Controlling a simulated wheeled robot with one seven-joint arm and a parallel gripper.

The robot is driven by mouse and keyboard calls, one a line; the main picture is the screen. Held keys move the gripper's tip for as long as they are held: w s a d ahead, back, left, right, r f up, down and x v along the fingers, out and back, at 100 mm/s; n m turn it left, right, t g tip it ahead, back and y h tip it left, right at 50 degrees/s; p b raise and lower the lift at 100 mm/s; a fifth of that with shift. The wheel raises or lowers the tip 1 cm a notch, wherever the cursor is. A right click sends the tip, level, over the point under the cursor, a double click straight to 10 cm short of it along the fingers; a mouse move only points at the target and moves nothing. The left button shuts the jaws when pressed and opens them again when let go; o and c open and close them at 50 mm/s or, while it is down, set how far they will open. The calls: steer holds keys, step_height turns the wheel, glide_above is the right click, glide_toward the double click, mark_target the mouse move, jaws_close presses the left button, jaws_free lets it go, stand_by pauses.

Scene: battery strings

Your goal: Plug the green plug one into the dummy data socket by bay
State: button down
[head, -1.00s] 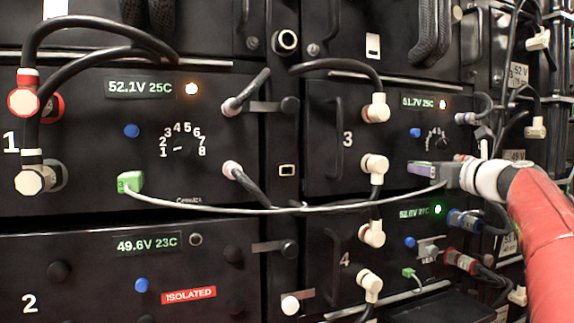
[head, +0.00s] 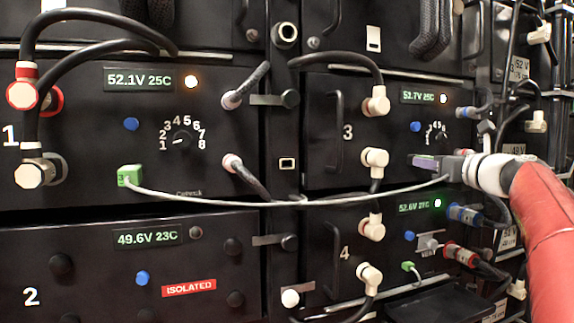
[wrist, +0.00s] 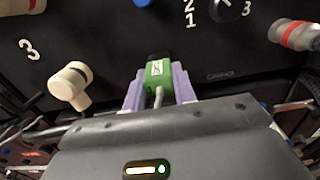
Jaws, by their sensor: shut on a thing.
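A green plug (wrist: 158,75) sits between the purple fingers of my gripper (wrist: 160,88), which is shut on it in the wrist view. A grey cable leaves its near end. A dark block (wrist: 158,56) shows at the plug's far end; I cannot tell whether the two are joined. In the head view my gripper (head: 425,161) is at the front of bay 3 (head: 320,150), below its display, and hides the held plug. The cable (head: 290,203) runs from there left to another green plug (head: 130,175) seated in bay 1. I cannot pick out the dummy data socket.
White power connectors (head: 375,158) with black cables stick out left of my gripper. Bay 4 below holds a small green plug (head: 408,266), and blue (head: 465,215) and red (head: 460,255) connectors. A blue button (head: 415,127) and dial sit above the gripper.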

steer(key=shift+v, duration=1.35)
steer(key=shift+b+v, duration=0.6)
steer(key=shift+v, duration=1.85)
steer(key=shift+r, duration=0.1)
